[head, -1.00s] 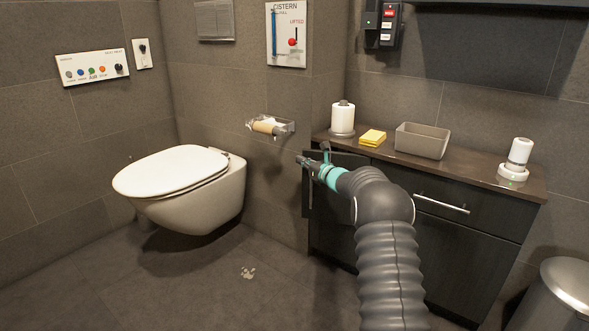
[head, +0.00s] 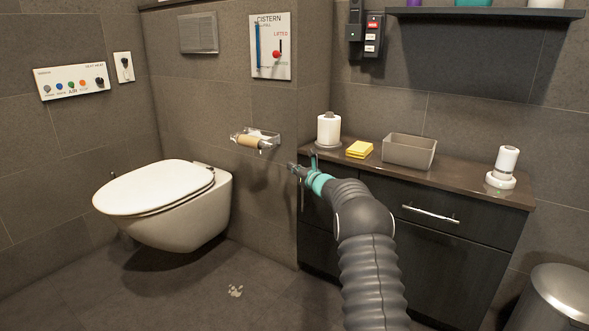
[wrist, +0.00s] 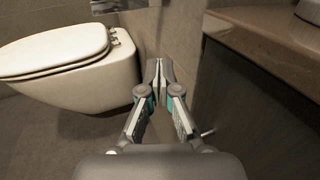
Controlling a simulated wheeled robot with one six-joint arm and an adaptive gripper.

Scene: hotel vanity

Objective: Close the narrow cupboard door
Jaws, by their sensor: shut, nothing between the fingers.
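The narrow cupboard door (head: 316,212) is a dark panel at the left end of the vanity cabinet in the head view. A thin upright handle shows near its left edge. My arm hides its upper right part, and I cannot tell whether it sits fully flush. My gripper (head: 291,168) is shut and empty, pointing left in front of the door's upper part, below the countertop. In the wrist view my gripper (wrist: 158,72) has its fingertips together, with the dark cabinet front (wrist: 250,110) close on the right. Contact with the door cannot be made out.
The countertop (head: 465,178) holds a paper roll (head: 328,130), a yellow sponge (head: 359,149), a grey bin (head: 409,151) and a white dispenser (head: 503,167). The toilet (head: 165,200) is on the left, with a roll holder (head: 256,140) behind my gripper. A metal bin (head: 555,300) stands right.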

